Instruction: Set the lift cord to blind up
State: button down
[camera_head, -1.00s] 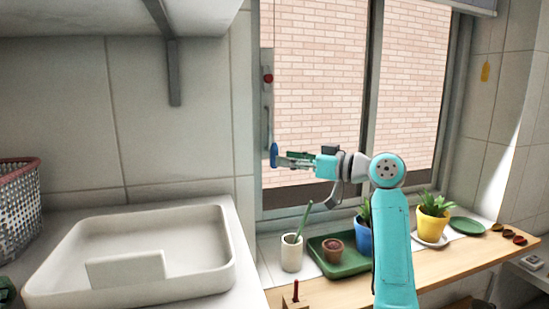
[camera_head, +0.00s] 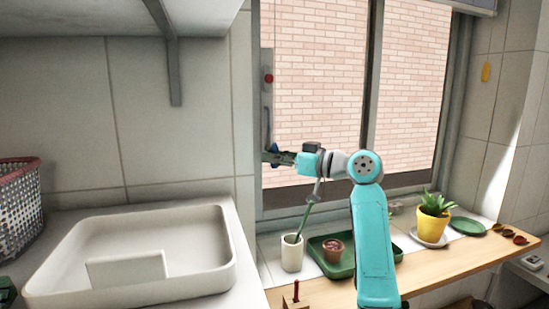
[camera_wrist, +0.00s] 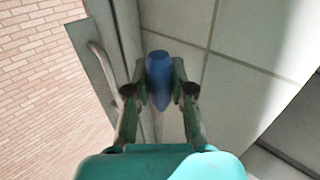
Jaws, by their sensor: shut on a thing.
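The lift cord's blue pull (camera_wrist: 160,78) sits between the two fingers of my gripper (camera_wrist: 160,88) in the wrist view, with the fingers touching it on both sides. The cord itself is too thin to follow. A grey plate with a red mark (camera_head: 268,78) is on the left window frame above my gripper. The blind (camera_head: 468,4) shows only as a grey strip at the top of the window.
A window handle (camera_wrist: 103,68) is close left of my gripper in the wrist view. A sink (camera_head: 215,255) is at left.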

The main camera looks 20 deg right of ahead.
notch_tip(320, 180, down, 10)
jog(key=shift+f, duration=0.15)
dwell(0.3)
jog(key=c, duration=1)
grip_release()
jog(key=v, duration=1.2)
jog(key=shift+s+d, duration=0.1)
jog(key=shift+d, duration=0.05)
